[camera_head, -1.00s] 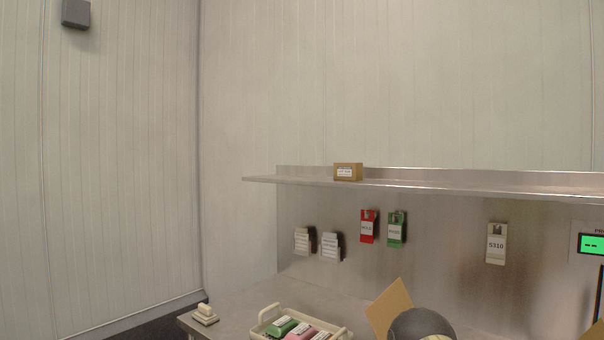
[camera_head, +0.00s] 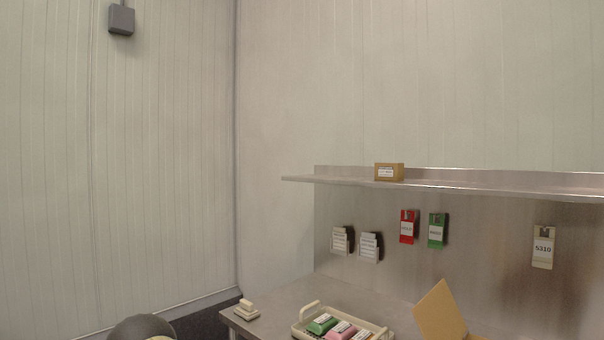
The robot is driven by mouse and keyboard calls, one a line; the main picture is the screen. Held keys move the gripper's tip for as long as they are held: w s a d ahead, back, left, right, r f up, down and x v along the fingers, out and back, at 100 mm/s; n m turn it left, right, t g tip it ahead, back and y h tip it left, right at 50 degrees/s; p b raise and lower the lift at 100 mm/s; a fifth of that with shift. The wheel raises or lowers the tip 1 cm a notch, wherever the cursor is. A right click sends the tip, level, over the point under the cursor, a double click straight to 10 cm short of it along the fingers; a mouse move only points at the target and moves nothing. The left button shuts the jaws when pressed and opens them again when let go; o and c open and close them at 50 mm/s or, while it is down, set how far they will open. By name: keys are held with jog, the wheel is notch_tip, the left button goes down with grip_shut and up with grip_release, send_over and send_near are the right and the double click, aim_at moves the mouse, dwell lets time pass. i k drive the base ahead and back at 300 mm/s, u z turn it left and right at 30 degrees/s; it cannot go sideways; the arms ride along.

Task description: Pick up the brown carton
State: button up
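A small brown carton (camera_head: 389,172) with a white label sits on the raised metal shelf (camera_head: 480,183), near its left end. A larger brown cardboard piece (camera_head: 440,312), which looks like a box with a raised flap, stands on the worktop at the lower right and is cut off by the bottom edge. My gripper is not in view. Only a dark rounded part of what looks like my arm shows at the bottom left, well apart from both.
A cream tray (camera_head: 302,328) holding green and pink packs stands on the metal worktop (camera_head: 275,298). A cream block (camera_head: 246,309) sits at the worktop's left corner. Red (camera_head: 407,227) and green (camera_head: 436,230) tags hang below the shelf. The shelf around the small carton is clear.

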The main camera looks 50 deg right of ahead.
aim_at(384, 171)
jog(key=u, duration=0.35)
jog(key=i, duration=1.4)
jog(key=z, duration=2)
